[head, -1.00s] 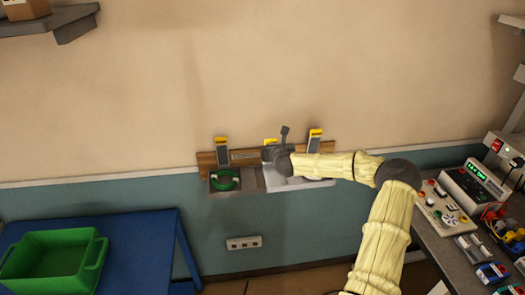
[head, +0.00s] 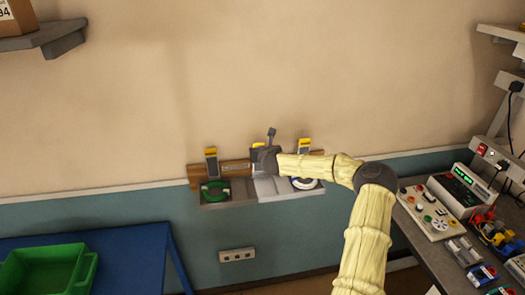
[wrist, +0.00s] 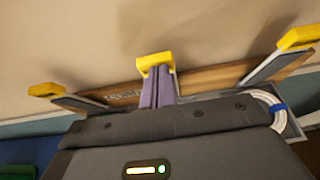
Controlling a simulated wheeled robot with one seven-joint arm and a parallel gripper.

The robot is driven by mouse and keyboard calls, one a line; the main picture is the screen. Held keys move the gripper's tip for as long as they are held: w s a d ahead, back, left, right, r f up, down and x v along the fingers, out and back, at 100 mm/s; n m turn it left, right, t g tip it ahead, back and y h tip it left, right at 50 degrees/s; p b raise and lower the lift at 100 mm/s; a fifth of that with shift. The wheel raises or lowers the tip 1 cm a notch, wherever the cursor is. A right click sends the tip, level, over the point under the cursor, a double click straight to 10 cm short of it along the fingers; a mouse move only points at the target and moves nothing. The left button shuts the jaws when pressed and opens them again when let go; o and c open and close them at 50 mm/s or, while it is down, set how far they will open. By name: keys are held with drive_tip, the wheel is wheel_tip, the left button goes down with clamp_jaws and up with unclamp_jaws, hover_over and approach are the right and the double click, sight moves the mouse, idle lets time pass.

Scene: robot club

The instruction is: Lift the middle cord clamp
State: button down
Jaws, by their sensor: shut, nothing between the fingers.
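Three cord clamps with yellow tips and grey levers stand along a wooden board (head: 234,168) on the wall. The middle cord clamp (head: 258,145) is mostly hidden behind my gripper in the head view; its yellow tip (wrist: 154,61) shows clearly in the wrist view. The left clamp (head: 211,162) and right clamp (head: 304,147) stick up at either side. My gripper (wrist: 157,88) is shut and empty, its fingers side by side just in front of or below the middle clamp's yellow tip. I cannot tell whether they touch it.
Below the board a tray holds a green cord coil (head: 215,191) and a white coil (head: 304,183), whose blue band shows in the wrist view. A bench with electronics (head: 465,190) stands right; a blue table (head: 125,255) with a green crate (head: 50,272) is at lower left.

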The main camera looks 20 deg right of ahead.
drive_tip(key=shift+w+r, duration=0.1)
drive_tip(key=shift+r, duration=0.3)
drive_tip(key=shift+w+r, duration=0.1)
drive_tip(key=shift+r, duration=0.4)
drive_tip(key=shift+r+p, duration=0.1)
drive_tip(key=shift+p, duration=0.2)
drive_tip(key=shift+a, duration=0.1)
